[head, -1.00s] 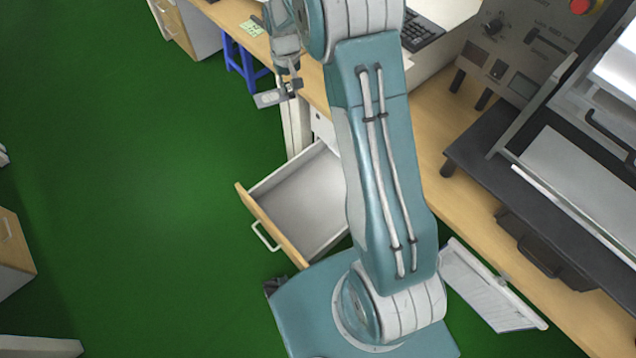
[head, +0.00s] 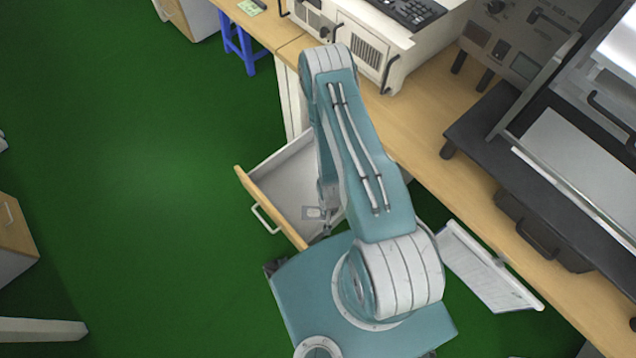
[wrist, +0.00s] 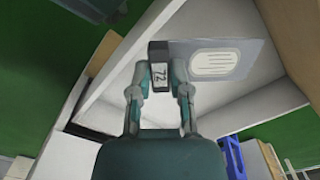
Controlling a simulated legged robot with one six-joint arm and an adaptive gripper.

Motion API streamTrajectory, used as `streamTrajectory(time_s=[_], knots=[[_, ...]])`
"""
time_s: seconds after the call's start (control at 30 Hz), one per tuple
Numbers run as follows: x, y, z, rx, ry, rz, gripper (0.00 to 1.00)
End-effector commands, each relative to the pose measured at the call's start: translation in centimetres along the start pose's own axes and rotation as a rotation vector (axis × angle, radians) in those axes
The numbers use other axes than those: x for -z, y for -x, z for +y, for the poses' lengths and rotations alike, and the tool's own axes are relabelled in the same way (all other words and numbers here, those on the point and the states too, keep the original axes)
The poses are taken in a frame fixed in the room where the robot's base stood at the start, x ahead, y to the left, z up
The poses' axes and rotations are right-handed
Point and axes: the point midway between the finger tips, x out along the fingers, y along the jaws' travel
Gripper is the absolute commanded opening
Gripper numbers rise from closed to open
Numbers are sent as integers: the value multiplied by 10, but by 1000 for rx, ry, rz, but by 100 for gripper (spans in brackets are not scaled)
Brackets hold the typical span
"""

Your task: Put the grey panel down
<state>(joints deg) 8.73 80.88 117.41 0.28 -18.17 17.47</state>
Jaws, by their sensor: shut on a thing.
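The grey panel (wrist: 245,62) is a flat plate with a pale oval label. In the wrist view it juts to the right from a dark block with a white number tag, between the fingers of my gripper (wrist: 160,78). My gripper is shut on this panel's end. In the head view the panel (head: 313,213) is small and lies over the open drawer (head: 263,202), with my gripper (head: 327,218) beside it, partly hidden by my arm. I cannot tell whether the panel touches the drawer floor.
The drawer's wooden front and handle (head: 264,219) stick out over the green floor. The wooden bench (head: 425,130) carries a white machine (head: 350,45), a keyboard (head: 405,12) and a dark device (head: 560,190). A blue stool (head: 238,45) stands at the back.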

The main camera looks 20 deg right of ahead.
Motion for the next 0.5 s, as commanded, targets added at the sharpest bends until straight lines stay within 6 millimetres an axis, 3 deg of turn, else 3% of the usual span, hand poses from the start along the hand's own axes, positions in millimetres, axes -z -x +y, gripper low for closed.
streamTrajectory(time_s=[0.07,0.17,0.5], knots=[[-6,-4,2,0,-9,1,0],[4,-10,-4,2,-10,6,0],[65,-41,-39,2,-10,6,0]])
